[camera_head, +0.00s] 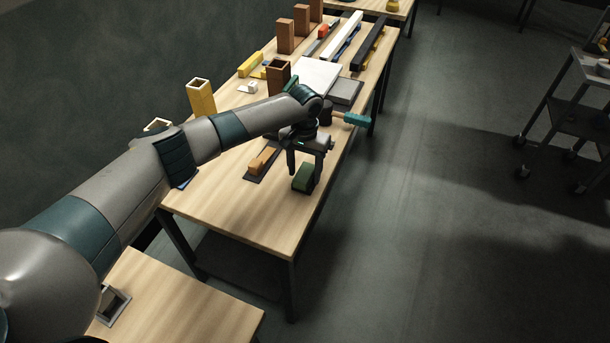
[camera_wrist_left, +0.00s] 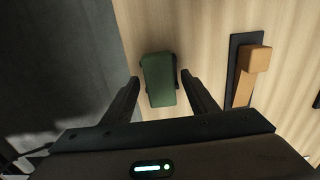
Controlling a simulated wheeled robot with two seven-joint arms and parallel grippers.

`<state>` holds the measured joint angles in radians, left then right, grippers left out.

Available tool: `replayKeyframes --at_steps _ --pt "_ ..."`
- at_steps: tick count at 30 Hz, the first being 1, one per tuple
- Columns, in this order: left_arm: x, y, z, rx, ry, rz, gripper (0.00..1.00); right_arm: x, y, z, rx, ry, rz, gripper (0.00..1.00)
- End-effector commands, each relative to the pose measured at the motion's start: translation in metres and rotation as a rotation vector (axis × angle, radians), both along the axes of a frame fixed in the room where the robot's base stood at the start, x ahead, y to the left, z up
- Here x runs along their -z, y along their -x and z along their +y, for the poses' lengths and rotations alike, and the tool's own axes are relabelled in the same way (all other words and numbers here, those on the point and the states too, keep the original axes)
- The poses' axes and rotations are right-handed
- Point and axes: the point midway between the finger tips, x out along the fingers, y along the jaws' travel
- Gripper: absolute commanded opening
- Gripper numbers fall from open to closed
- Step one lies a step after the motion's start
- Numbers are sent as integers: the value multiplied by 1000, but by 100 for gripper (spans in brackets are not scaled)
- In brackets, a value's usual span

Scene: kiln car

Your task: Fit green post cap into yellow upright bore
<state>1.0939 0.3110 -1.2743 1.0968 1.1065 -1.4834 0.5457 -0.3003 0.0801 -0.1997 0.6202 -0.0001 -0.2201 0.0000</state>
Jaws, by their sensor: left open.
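The green post cap (camera_head: 304,177) is a small block lying on the wooden table near its right edge. My left gripper (camera_head: 305,175) is open above it, pointing down. In the left wrist view the green cap (camera_wrist_left: 159,79) lies ahead of and between the two open fingers of my left gripper (camera_wrist_left: 160,84), with nothing held. The yellow upright (camera_head: 202,98) stands on the table's left side, behind my left arm, with an open square bore at its top. Its lower part is partly hidden by the arm. My right gripper does not show.
An orange-brown block (camera_head: 262,160) on a dark plate lies left of the cap; it also shows in the wrist view (camera_wrist_left: 252,72). A brown hollow upright (camera_head: 278,77), a grey box (camera_head: 346,91) and a teal-headed mallet (camera_head: 356,119) are farther back.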

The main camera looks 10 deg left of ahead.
Motion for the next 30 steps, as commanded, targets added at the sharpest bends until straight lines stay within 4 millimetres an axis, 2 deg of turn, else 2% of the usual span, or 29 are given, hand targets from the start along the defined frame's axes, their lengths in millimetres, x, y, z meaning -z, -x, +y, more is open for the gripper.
replayKeyframes --at_steps 6,8,12,13,30 --pt "0 0 0 0 0 0 53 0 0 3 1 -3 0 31" --pt "0 0 0 0 0 0 41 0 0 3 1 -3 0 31" --pt "0 0 0 0 0 0 8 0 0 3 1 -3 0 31" --pt "0 0 0 0 0 0 2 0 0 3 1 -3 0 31" --pt "-5 0 0 0 1 -1 2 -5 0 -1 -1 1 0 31"
